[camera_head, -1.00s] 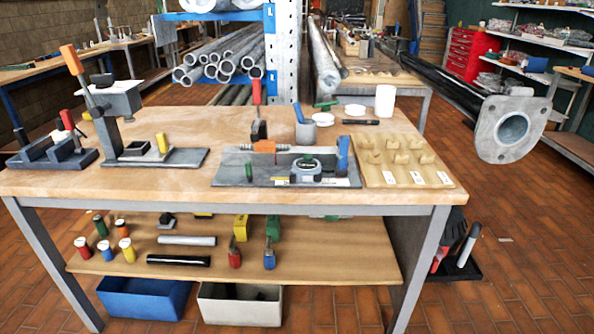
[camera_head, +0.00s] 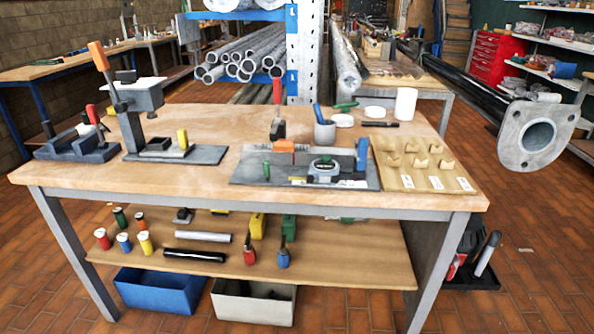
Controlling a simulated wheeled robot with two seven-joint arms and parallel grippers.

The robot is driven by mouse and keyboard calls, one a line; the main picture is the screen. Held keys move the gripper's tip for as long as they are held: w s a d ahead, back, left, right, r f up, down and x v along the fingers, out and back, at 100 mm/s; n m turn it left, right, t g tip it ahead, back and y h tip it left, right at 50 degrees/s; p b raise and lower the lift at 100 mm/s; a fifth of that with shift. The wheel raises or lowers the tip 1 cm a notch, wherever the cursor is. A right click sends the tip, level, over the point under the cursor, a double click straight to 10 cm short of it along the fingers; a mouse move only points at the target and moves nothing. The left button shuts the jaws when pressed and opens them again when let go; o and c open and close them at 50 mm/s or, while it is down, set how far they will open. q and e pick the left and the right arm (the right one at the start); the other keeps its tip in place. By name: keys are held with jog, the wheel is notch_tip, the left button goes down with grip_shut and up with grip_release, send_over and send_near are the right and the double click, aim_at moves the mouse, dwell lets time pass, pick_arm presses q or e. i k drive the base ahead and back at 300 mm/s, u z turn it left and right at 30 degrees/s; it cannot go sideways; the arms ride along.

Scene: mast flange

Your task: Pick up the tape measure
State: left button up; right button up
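What looks like the tape measure (camera_head: 323,170), a small grey case with a dark round face, sits at the front of a grey fixture plate (camera_head: 250,172) on the wooden workbench (camera_head: 200,205). It is just in front of a long grey rail with an orange block (camera_head: 284,146) and a blue block (camera_head: 361,152). A green knob stands a little to its left. Neither of my grippers is in view.
A wooden board (camera_head: 425,178) with small blocks lies right of the plate. A grey press (camera_head: 135,100) stands at the left. A white cup (camera_head: 405,103) stands behind. A black tube with a grey flange (camera_head: 538,135) juts in at the right. The bench's front strip is clear.

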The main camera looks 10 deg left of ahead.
aim_at(321, 173)
jog(key=z, duration=2.2)
jog(key=k, duration=1.4)
jog(key=u, duration=1.9)
jog(key=i, duration=0.5)
jog(key=u, duration=0.05)
jog(key=k, duration=0.55)
jog(key=z, duration=0.9)
jog(key=i, duration=1.7)
jog(key=u, duration=0.95)
